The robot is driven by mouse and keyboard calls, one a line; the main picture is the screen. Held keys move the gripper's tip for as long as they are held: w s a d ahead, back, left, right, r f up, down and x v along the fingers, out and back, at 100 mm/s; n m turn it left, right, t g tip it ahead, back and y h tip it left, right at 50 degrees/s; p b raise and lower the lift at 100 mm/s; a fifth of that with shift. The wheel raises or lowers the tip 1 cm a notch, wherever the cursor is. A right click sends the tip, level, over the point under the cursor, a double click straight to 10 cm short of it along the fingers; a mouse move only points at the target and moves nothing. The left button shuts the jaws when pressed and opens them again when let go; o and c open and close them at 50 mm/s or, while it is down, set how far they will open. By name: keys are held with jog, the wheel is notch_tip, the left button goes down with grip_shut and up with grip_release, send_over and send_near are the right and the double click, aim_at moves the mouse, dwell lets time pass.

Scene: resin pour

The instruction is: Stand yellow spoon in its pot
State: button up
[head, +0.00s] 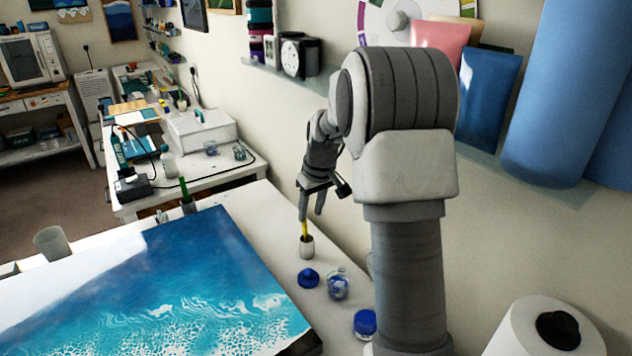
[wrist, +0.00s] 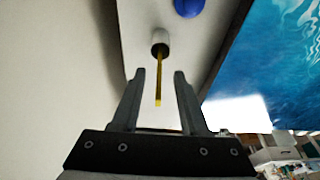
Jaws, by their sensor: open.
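The yellow spoon (head: 305,230) stands upright or nearly so in a small pale pot (head: 307,248) on the white table, right of the blue artwork. In the wrist view the spoon (wrist: 159,85) rises from the pot's dark opening, and the pot (wrist: 161,38) lies beyond the fingertips. My gripper (head: 312,211) is just above the pot at the spoon's upper part. Its fingers are apart in the wrist view (wrist: 160,76), with the spoon's handle in the gap and visible space on both sides. The spoon's lower end is hidden inside the pot.
A blue lid-like piece (head: 308,278), a glass cup with blue in it (head: 338,286) and a blue jar (head: 365,323) stand near the pot. The blue-and-white artwork (head: 190,280) fills the table's middle. The wall stands close on the right.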

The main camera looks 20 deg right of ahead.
jog(key=a+v, duration=0.1)
jog(key=v, duration=1)
jog(key=s+a+r, duration=0.4)
jog(key=s+r, duration=0.1)
jog(key=s, duration=0.3)
jog(key=s+a+f+m+t, duration=0.1)
jog(key=s+a, duration=0.2)
jog(key=s, duration=0.7)
jog(key=s+a+f+m+t, duration=0.1)
jog(key=s+a, duration=0.3)
jog(key=s, duration=0.6)
jog(key=shift+s+a+t+h, duration=0.2)
jog(key=shift+a+t+h, duration=0.1)
jog(key=shift+a+t, duration=0.1)
jog(key=shift+d, duration=0.2)
